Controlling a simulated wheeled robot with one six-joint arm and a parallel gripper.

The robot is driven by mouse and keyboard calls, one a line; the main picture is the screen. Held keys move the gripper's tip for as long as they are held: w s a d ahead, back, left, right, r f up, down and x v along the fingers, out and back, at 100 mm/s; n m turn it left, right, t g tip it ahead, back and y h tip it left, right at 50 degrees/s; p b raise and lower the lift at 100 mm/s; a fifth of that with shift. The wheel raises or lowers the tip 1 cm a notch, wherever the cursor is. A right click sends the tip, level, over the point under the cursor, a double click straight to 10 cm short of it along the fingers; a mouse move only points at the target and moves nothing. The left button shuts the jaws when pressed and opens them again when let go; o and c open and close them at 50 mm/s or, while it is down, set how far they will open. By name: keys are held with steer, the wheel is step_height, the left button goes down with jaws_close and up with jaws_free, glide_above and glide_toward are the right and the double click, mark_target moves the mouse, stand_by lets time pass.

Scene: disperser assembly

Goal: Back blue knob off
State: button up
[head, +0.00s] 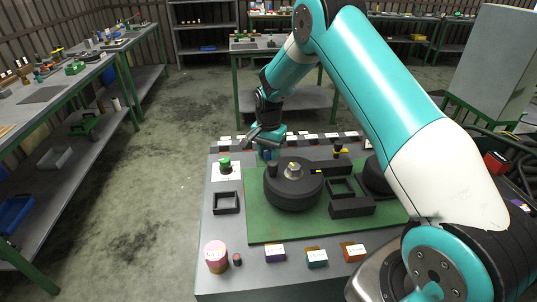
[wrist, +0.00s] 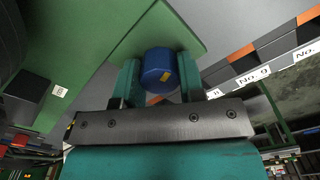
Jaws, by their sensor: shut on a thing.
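The blue knob (wrist: 159,64) is a short blue cylinder with a yellow mark, seen between my gripper's fingers in the wrist view. My gripper (wrist: 160,80) is shut on it, one teal finger on each side. In the head view my gripper (head: 267,146) is low over the back edge of the table, and a bit of the blue knob (head: 267,154) shows under it. What lies under the knob is hidden, so I cannot tell whether it touches anything below.
A green mat (head: 262,228) holds a round black body (head: 293,190) and black square frames. A green-topped knob (head: 224,163) stands on a white card at left. A pink jar (head: 216,257) and small labelled blocks line the front. A black square tray (head: 226,203) sits at left.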

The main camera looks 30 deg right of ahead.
mark_target(269, 150)
steer(key=n+b, duration=0.1)
steer(key=n, duration=0.5)
steer(key=shift+b, duration=0.3)
steer(key=n, duration=0.5)
steer(key=shift+n+b, duration=0.4)
steer(key=shift+w, duration=0.1)
steer(key=o, duration=0.9)
steer(key=shift+r, duration=0.15)
step_height(269, 150, up, 17)
steer(key=b, duration=0.2)
steer(key=shift+r+b, duration=0.1)
steer(key=shift+b, duration=0.2)
